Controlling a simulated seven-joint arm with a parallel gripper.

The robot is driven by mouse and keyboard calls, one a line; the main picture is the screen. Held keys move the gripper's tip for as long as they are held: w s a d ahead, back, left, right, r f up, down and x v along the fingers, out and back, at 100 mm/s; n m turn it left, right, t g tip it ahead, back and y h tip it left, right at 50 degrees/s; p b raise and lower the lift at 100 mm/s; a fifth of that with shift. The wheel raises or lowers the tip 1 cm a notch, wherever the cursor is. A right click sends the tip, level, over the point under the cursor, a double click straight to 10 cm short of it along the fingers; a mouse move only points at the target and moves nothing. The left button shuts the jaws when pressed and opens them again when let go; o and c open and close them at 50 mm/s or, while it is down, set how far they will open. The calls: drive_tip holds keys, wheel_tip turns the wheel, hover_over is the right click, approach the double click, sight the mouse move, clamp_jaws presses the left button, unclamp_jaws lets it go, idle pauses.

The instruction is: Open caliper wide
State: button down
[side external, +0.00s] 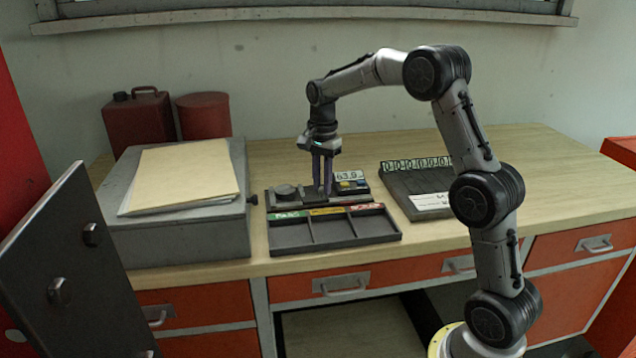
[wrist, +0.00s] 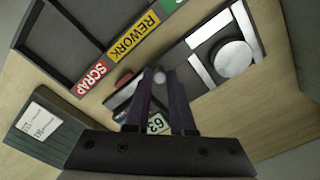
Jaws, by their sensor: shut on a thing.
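The caliper (side external: 350,187) lies on a dark base behind the three-part tray, with a display reading about 63.9 at its right end. In the wrist view its two pale jaws (wrist: 204,76) stand apart on either side of a round grey disc (wrist: 233,56); contact with the disc is unclear. The disc (side external: 286,190) also shows at the left in the side view. My gripper (side external: 322,188) points straight down at the middle of the caliper. In the wrist view its fingers (wrist: 160,78) are shut on a small rounded grey knob, mostly hidden between them.
The sorting tray (side external: 333,247) with SCRAP and REWORK labels is in front, its compartments empty. A dark counter board (side external: 410,187) stands to the right. A grey box (side external: 185,237) with papers is left.

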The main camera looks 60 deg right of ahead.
drive_tip(key=shift+s+d+r, duration=0.1)
drive_tip(key=shift+s+d, duration=0.2)
drive_tip(key=shift+d, duration=0.05)
drive_tip(key=c, duration=0.8)
unclamp_jaws()
drive_tip(key=shift+o, duration=0.2)
wheel_tip(320, 180, up, 14)
